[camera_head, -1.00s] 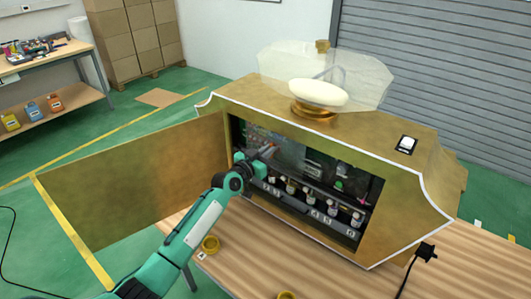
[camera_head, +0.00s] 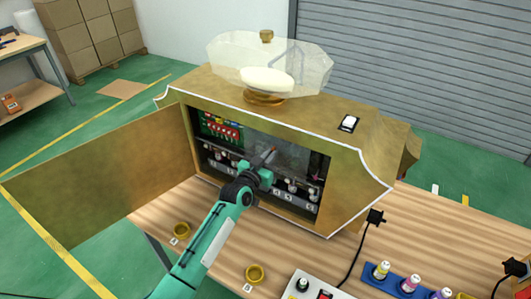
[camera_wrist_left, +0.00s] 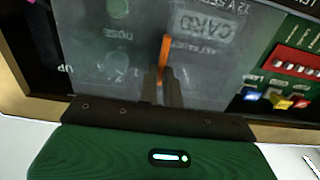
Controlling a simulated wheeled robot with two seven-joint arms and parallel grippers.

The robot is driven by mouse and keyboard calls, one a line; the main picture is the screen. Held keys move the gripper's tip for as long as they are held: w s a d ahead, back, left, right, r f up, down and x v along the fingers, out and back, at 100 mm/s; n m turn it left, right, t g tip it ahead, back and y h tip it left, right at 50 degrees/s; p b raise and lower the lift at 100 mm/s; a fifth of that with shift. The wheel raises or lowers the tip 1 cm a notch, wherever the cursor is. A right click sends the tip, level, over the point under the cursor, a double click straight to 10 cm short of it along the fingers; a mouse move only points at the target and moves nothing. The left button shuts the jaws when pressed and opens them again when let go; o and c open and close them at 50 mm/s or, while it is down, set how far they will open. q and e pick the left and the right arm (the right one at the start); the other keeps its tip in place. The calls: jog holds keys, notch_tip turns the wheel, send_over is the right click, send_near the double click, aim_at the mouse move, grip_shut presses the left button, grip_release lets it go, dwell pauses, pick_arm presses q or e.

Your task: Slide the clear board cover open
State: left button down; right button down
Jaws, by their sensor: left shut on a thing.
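The gold vending machine (camera_head: 350,155) stands on the wooden table with its front door (camera_head: 110,180) swung open to the left. Inside, the clear board cover (camera_head: 293,155) is a see-through grey panel on the right part of the opening; it also fills the middle of the left wrist view (camera_wrist_left: 110,45). My left gripper (camera_head: 266,161) is inside the opening, shut on the cover's thin orange handle (camera_wrist_left: 166,46). To the left of the cover, a green board (camera_head: 222,130) with red switches shows uncovered. My right gripper is not in view.
Several small bottles (camera_head: 309,192) stand in a row below the cover. A clear faceted ornament (camera_head: 305,55) sits on top of the machine. Gold rings (camera_head: 255,273), a blue bottle rack (camera_head: 398,284) and a black plug (camera_head: 375,217) are on the table in front.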

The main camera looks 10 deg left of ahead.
pick_arm(q)
jog(key=shift+s+d+f, duration=0.1)
jog(key=shift+d, duration=0.1)
jog(key=c, duration=1.6)
grip_release()
jog(key=shift+d, duration=0.1)
jog(key=shift+o, duration=0.2)
jog(key=b+v, duration=0.4)
jog(key=v, duration=0.9)
jog(key=shift+s, duration=0.4)
